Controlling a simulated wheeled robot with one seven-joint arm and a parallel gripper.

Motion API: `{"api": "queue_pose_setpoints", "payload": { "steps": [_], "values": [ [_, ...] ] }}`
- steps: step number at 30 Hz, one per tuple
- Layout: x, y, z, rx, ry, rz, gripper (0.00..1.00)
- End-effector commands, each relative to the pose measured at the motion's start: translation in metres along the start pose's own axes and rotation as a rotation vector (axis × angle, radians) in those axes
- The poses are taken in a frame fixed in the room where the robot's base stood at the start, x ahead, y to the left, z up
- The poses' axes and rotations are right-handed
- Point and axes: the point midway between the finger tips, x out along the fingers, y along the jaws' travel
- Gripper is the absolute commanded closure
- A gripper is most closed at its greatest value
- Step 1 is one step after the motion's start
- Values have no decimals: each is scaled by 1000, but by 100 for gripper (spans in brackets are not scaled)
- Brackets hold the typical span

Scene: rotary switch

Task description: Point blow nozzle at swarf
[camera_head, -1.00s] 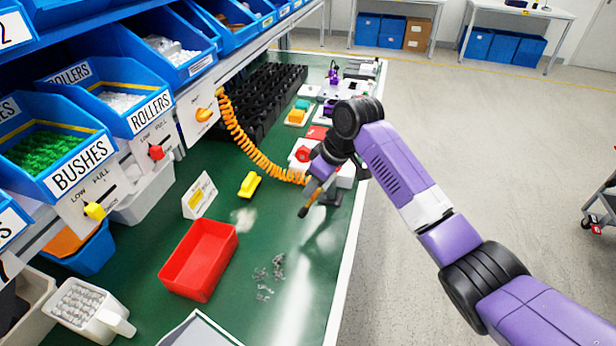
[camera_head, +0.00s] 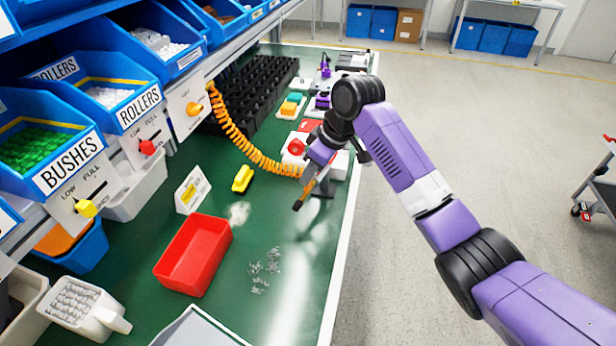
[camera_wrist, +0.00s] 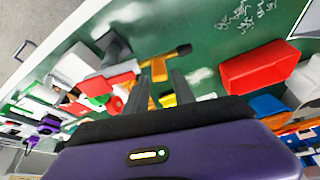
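The blow nozzle (camera_head: 307,189) is an orange body with a dark tip, joined to an orange coiled hose (camera_head: 240,140). My gripper (camera_head: 318,172) appears shut on it, holding it above the green bench with its tip down and left. In the wrist view the orange nozzle (camera_wrist: 158,69) sits between my two fingers (camera_wrist: 160,90), its black tip to the right. The swarf (camera_head: 265,268) is a scatter of grey curls on the bench, and shows at the top of the wrist view (camera_wrist: 243,16). A faint white puff (camera_head: 238,212) hangs over the bench, apart from the swarf.
A red tray (camera_head: 195,255) lies left of the swarf. A yellow block (camera_head: 242,179) and a small sign stand (camera_head: 191,190) are behind it. Panels with knobs line the blue bins' shelf, including an orange knob (camera_head: 194,108). Bench space between nozzle and swarf is clear.

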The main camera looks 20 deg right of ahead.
Motion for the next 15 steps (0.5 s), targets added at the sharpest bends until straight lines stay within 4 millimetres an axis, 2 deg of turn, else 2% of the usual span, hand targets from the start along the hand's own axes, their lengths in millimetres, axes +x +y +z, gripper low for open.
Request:
{"api": "queue_pose_setpoints", "payload": {
  "steps": [6,10,15],
  "values": [
    [-35,1,0,-1,3,1,69],
    [-46,0,0,-1,2,0,69],
    [-50,0,0,0,1,0,69]
  ]
}}
